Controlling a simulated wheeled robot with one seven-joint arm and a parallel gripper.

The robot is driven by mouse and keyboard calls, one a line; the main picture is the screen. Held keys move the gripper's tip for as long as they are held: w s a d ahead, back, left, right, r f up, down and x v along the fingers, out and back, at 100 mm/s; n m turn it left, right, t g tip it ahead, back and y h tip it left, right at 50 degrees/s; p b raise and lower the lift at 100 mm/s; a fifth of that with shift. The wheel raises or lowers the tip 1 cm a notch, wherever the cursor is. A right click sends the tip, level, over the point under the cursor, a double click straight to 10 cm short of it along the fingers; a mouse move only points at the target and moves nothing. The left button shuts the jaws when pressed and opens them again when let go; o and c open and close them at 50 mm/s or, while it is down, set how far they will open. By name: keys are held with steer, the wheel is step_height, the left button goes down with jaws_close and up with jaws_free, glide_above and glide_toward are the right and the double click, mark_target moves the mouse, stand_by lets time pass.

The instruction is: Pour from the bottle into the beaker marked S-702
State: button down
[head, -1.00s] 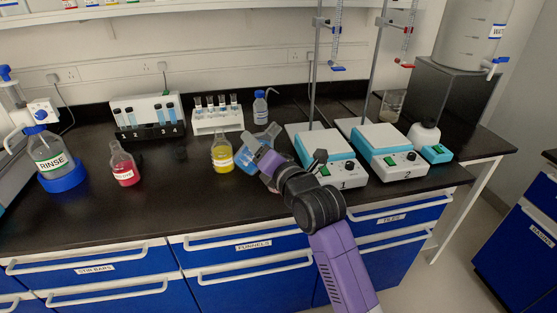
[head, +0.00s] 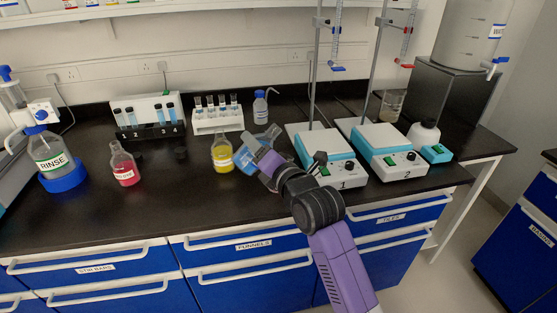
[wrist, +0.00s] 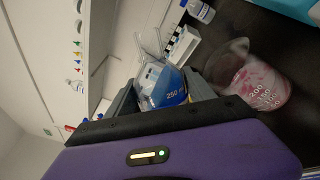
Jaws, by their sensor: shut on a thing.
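My gripper (head: 262,158) is shut on a clear glass vessel with a blue lower part (head: 247,152), which I take to be the bottle. It is held above the bench and looks tilted. In the wrist view the held bottle (wrist: 167,88) sits between the grey fingers and shows a "250" mark. A glass beaker (wrist: 262,86) with white graduations and some pink inside stands beside it to the right in that view. The beaker is mostly hidden behind my gripper in the head view. I cannot read S-702 on it, nor see any stream.
A yellow-filled bottle (head: 222,157) stands just left of my gripper, and a red-filled bottle (head: 124,168) farther left. Hotplate 1 (head: 330,148) and hotplate 2 (head: 385,140) are close on the right. A tube rack (head: 218,122) stands behind. The front left bench is clear.

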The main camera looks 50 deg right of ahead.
steer(key=shift+a, duration=0.1)
stand_by(0.6)
steer(key=shift+a+r+m+p, duration=0.15)
steer(key=shift+r+m+p, duration=0.3)
steer(key=shift+m+p, duration=0.5)
stand_by(1.5)
steer(key=shift+a+f+m, duration=0.1)
steer(key=shift+f+m, duration=0.15)
steer(key=shift+m, duration=0.7)
stand_by(1.6)
steer(key=shift+w+a+f+m+b, duration=0.1)
steer(key=shift+f+m+b, duration=0.05)
steer(key=shift+f+m, duration=0.25)
steer(key=shift+a+f+m+b, duration=0.15)
steer(key=shift+f+m, duration=0.15)
steer(key=shift+f, duration=0.2)
stand_by(1.4)
